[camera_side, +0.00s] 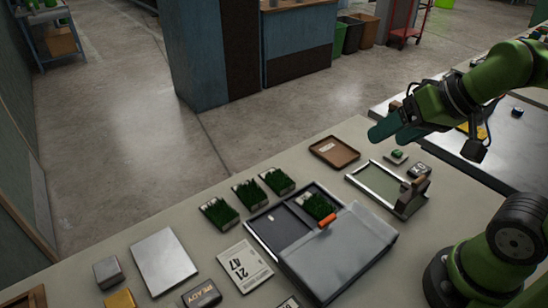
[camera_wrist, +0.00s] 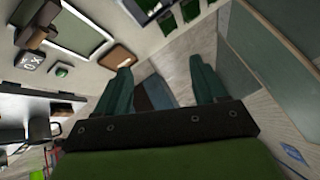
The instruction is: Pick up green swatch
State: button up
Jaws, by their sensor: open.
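Several green turf swatches show in the side view. Three lie in a row on the table, at the left (camera_side: 219,212), middle (camera_side: 249,194) and right (camera_side: 277,180), each with a pale label edge. Another swatch (camera_side: 318,205) sits inside the open grey case (camera_side: 262,232). Turf also shows at the top of the wrist view (camera_wrist: 167,22). My gripper (camera_side: 381,132) is raised above the table, to the right of the swatches and apart from them. Its two teal fingers (camera_wrist: 162,82) are spread, with nothing between them.
A brown tray (camera_side: 334,152), a metal-framed tray (camera_side: 378,181) and a small block with a green top (camera_side: 398,155) lie right of the case. A white 21/47 card (camera_side: 244,265), a silver plate (camera_side: 163,262) and a READY block (camera_side: 201,293) are at the front left.

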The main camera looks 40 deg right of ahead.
jog(key=n+g+h, duration=0.2)
jog(key=n+g, duration=0.3)
jog(key=g, duration=0.2)
send_over(319, 204)
notch_tip(319, 204, down, 7)
notch_tip(319, 204, down, 16)
jog(key=shift+f, duration=0.2)
jog(key=c, duration=0.8)
